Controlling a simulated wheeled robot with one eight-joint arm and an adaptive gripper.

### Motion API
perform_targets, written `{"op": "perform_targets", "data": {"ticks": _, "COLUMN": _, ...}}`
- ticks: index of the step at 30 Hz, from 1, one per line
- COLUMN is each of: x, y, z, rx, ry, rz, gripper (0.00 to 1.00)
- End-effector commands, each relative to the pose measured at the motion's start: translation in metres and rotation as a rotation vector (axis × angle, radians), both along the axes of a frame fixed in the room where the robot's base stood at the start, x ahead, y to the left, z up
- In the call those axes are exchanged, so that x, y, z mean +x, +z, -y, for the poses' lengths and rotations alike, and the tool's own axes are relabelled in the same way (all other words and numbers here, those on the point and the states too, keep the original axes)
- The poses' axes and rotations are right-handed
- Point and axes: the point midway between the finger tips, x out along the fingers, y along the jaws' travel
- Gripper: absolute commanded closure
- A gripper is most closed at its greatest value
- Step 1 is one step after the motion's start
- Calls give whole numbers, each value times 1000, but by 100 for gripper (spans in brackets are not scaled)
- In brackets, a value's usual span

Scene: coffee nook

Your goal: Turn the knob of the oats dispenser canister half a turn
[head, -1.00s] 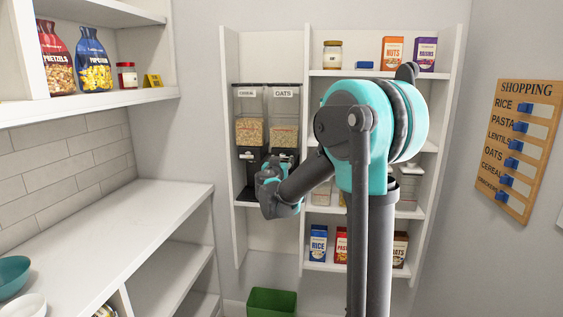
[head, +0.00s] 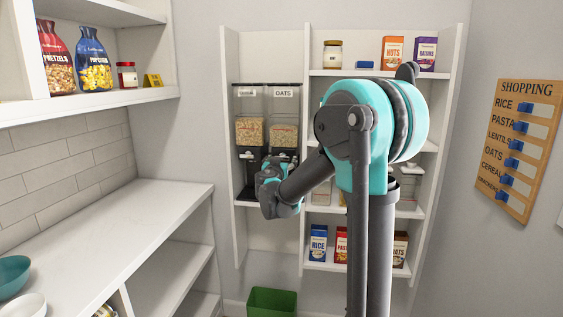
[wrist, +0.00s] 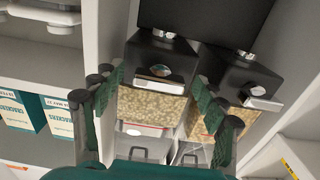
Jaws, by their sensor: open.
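The oats dispenser canister (head: 284,112) is clear with a black base and an OATS label, on the right of a pair on the back wall unit. In the wrist view the scene looks upside down, and what appears to be the oats canister (wrist: 150,106) lies left of centre, its black base above the grain. A silvery knob (wrist: 160,71) shows on that base. My gripper (wrist: 158,82) is open, its fingers apart on either side of the knob in the picture and seemingly not touching it. In the head view my wrist (head: 272,190) hides the fingers and part of the oats base.
The cereal canister (head: 249,130) stands close beside the oats; its own knob (wrist: 255,91) is near my right finger in the wrist view. Shelves with boxes, such as the rice box (head: 318,243), lie to the right. A green bin (head: 272,302) sits below.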

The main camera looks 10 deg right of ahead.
Motion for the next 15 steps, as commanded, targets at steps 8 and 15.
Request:
{"op": "perform_targets", "data": {"ticks": 8, "x": -28, "y": 0, "z": -10, "rx": 0, "ry": 3, "rz": 0, "gripper": 28}}
{"op": "perform_targets", "data": {"ticks": 15, "x": -75, "y": 0, "z": -25, "rx": 0, "ry": 3, "rz": 0, "gripper": 28}}
